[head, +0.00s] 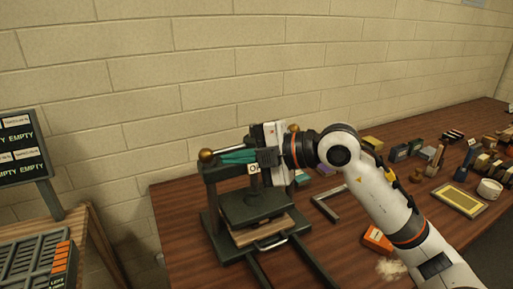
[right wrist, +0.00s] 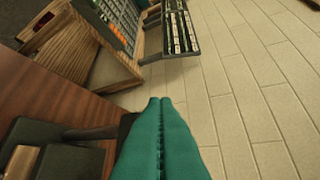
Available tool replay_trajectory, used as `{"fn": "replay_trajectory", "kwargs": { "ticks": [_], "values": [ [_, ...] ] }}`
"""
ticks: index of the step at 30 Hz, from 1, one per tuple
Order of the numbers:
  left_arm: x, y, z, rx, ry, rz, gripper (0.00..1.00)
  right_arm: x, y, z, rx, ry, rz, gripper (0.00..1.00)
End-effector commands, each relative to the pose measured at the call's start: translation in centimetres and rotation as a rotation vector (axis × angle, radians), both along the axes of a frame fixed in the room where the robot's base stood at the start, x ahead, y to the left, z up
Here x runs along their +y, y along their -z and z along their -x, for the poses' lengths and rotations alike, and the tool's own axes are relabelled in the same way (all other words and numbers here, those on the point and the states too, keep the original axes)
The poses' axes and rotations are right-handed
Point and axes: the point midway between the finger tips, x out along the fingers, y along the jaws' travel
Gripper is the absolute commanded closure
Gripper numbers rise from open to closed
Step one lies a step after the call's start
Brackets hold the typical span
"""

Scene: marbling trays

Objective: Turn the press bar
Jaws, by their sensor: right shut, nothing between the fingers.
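The dark green press (head: 262,208) stands at the left end of the brown table, with a wooden layer and a handled tray under its plate. Its press bar runs across the top, with a brass ball (head: 207,156) at the left end and another (head: 293,128) at the far right end, partly behind my wrist. My right gripper (head: 224,157) is shut and empty, its teal fingers together and pointing left along the bar, close to the left ball. I cannot tell whether they touch the bar. In the right wrist view the shut fingers (right wrist: 160,104) fill the lower middle. My left gripper is not in view.
A metal L-shaped frame (head: 326,207) and an orange box (head: 377,239) lie right of the press. Several small boxes and tools crowd the table's right side. A wooden stand with a slotted rack (head: 28,265) and a dark sign board (head: 22,150) is at left. A block wall stands behind.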

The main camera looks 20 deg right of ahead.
Motion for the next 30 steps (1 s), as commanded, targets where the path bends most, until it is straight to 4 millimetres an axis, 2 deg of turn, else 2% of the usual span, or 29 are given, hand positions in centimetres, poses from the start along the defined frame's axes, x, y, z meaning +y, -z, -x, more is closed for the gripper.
{"fn": "replay_trajectory", "kwargs": {
  "ticks": [4,6,12,30],
  "values": [
    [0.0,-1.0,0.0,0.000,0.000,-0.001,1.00,2.1,0.6,-2.0,0.000,-0.001,-0.002,1.00],
    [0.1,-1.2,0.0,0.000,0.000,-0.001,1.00,1.9,1.2,-3.2,0.003,0.002,-0.002,1.00],
    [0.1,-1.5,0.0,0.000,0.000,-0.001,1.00,1.9,2.1,-4.9,0.000,0.001,0.000,1.00],
    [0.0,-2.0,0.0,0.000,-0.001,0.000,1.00,2.2,2.2,-5.6,-0.001,-0.001,0.000,1.00]
  ]
}}
